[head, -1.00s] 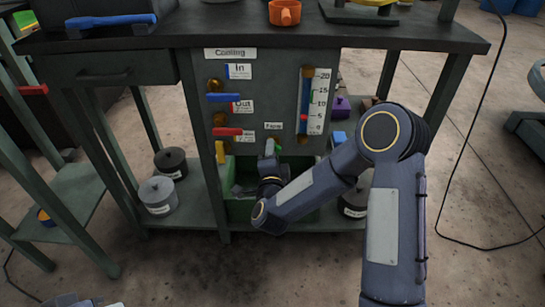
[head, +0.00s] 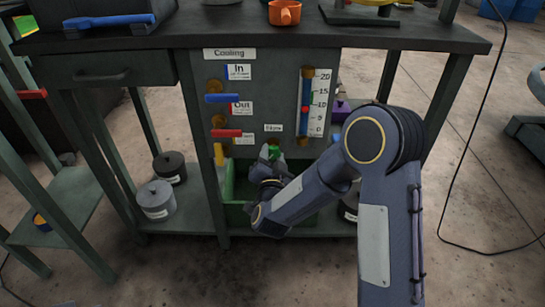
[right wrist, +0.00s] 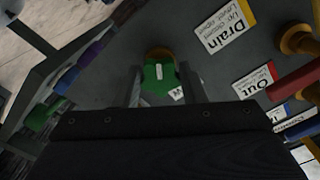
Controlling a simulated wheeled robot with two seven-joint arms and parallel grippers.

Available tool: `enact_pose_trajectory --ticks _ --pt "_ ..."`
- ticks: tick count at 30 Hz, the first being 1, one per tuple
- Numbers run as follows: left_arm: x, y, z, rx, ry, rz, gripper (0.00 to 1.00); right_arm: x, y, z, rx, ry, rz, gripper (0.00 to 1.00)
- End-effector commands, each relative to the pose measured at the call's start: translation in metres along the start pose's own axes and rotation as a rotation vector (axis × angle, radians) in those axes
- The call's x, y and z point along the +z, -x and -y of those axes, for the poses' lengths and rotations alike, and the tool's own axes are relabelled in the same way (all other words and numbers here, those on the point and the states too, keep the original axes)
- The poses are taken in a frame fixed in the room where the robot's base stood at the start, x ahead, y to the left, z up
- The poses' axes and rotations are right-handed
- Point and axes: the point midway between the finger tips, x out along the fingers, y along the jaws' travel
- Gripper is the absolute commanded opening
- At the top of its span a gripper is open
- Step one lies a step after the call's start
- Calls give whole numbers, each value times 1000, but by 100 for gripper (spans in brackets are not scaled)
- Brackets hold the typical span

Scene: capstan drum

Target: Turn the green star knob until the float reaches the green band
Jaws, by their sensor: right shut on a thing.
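The green star knob (head: 273,152) is low on the grey panel, under the "Flow" label. My right gripper (head: 270,161) is shut on it, partly covering it in the head view. In the right wrist view the knob (right wrist: 158,77) sits between the two fingers (right wrist: 162,87). The gauge (head: 313,102) stands on the panel's right side, with a blue tube and a 0 to 20 scale. Its red float (head: 305,109) is a little below the 10 mark. The green band is too small to make out clearly now. My left gripper is not in view.
Blue (head: 222,98) and red (head: 227,133) valve levers and a yellow lever (head: 219,154) are left of the knob. A green bin (head: 236,213) sits below. Grey canisters (head: 157,200) stand on the lower shelf. An orange cup (head: 285,12) is on the bench top.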

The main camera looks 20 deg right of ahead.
Motion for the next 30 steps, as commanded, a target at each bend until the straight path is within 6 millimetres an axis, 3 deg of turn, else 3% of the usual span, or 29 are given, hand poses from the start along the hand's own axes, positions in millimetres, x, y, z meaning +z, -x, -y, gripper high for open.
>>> enact_pose_trajectory --ticks 16,17,21,30 --pt "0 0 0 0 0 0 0 2 1 -1 2 28 7 15" --pt "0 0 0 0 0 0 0 2 1 -1 2 27 7 39" --pt "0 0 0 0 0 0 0 2 1 -1 2 27 6 57" --pt "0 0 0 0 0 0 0 1 1 0 0 26 3 59"
